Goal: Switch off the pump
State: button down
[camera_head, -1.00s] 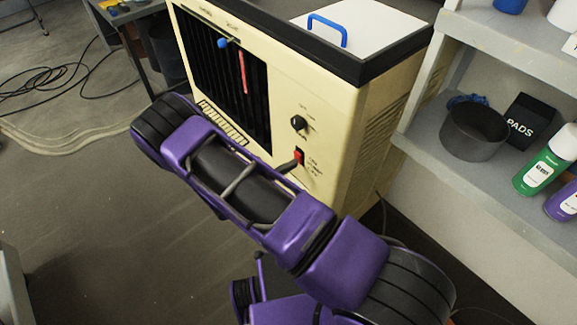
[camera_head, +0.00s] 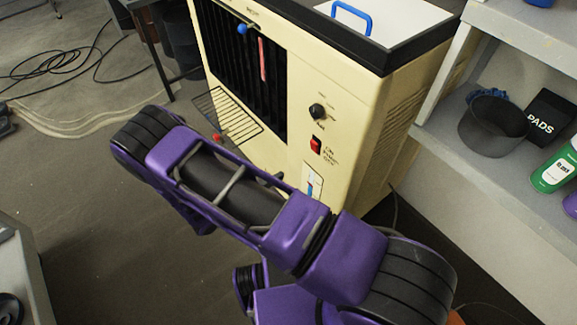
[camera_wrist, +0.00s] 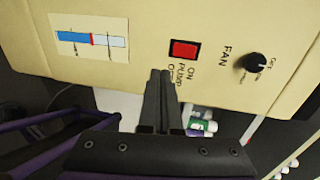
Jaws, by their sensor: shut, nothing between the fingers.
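The pump switch is a red rocker (camera_head: 316,144) in a black frame on the front of a cream cabinet (camera_head: 341,135). It also shows close up in the wrist view (camera_wrist: 184,49), beside the printed words ON, PUMP and OFF, partly hidden by my gripper. I cannot tell which way the rocker is tipped. My gripper (camera_wrist: 160,75) is shut and empty. Its fingertips appear just beside the switch, on the gauge side; touching or apart is unclear. In the head view my purple arm crosses in front of the cabinet's lower part, and the fingers are mostly hidden.
A black fan knob (camera_head: 317,111) is above the switch and a blue-and-red gauge (camera_head: 314,183) below it. A wire rack (camera_head: 228,117) juts from the cabinet's left front. A grey shelf (camera_head: 445,155) with a dark pot (camera_head: 493,126) stands at right. Cables lie on the floor at left.

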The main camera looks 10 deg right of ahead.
jog(key=shift+s+a+f, duration=0.1)
jog(key=shift+s+a, duration=0.2)
jog(key=shift+a, duration=0.2)
jog(key=shift+s+a+f, duration=0.1)
jog(key=shift+s+a, duration=0.15)
jog(key=shift+a, duration=0.25)
